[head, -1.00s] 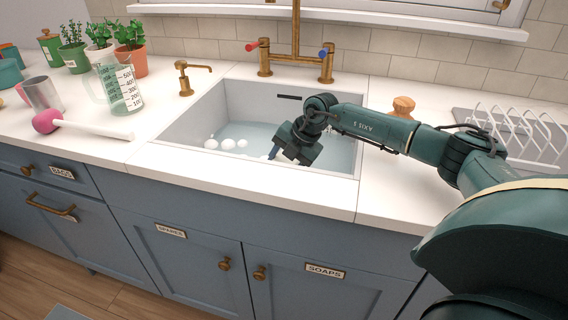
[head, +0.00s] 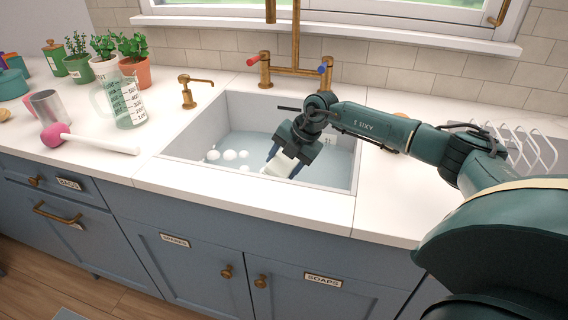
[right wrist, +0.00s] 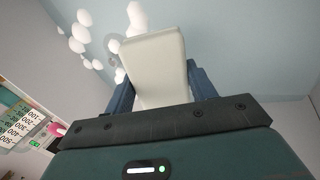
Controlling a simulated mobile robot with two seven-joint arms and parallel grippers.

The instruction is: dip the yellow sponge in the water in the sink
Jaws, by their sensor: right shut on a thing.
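The sink (head: 190,137) is a white basin holding pale blue water (head: 243,142) with several white foam blobs. My right gripper (head: 284,166) is over the front middle of the basin, pointing down. It is shut on a pale cream block (head: 281,163), which I take for the sponge; it looks cream rather than yellow. In the right wrist view the block (right wrist: 154,58) sits between the two blue fingers, with water and foam beyond it. I cannot tell whether its lower end touches the water. My left gripper is not in view.
A brass tap (head: 295,72) stands behind the basin and a soap dispenser (head: 188,92) at its back left. A measuring jug (head: 126,105), a pink-headed tool (head: 88,142) and potted plants are on the left counter. A white rack (head: 530,145) is at right.

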